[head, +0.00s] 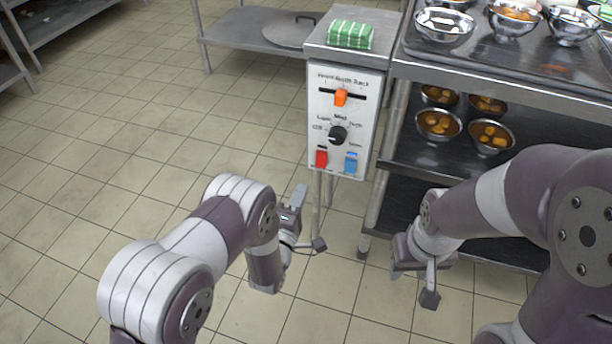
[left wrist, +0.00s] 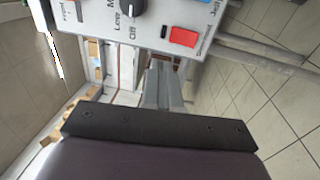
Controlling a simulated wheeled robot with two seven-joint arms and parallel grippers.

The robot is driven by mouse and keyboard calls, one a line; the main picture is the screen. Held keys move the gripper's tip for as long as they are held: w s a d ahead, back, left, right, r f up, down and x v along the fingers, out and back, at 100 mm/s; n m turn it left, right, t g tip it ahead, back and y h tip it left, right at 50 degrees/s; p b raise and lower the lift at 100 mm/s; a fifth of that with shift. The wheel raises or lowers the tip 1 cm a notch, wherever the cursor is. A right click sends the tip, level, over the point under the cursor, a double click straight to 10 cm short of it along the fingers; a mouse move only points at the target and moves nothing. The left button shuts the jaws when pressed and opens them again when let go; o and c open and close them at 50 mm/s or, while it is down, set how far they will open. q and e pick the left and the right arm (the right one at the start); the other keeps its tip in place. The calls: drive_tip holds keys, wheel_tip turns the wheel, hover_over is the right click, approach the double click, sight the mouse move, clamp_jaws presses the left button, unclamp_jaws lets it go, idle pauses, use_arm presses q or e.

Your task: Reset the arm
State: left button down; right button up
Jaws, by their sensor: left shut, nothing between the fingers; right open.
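My left gripper (head: 299,196) is in front of and below the control panel (head: 317,126), apart from it in the head view. In the left wrist view its fingers (left wrist: 163,84) are shut together with nothing between them, and the panel's lower part with the red switch (left wrist: 184,37) and black knob (left wrist: 132,8) lies just beyond. My right gripper (head: 401,262) hangs low in front of the steel shelf.
A green-striped cloth (head: 350,34) lies on top. Bowls (head: 438,124) of food fill the shelf unit (head: 497,83) on the right. A round lid (head: 290,32) lies on a low table behind. Tiled floor at left is clear.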

use_arm(q)
drive_tip(key=shift+r+v, duration=0.2)
drive_tip(key=shift+v, duration=0.7)
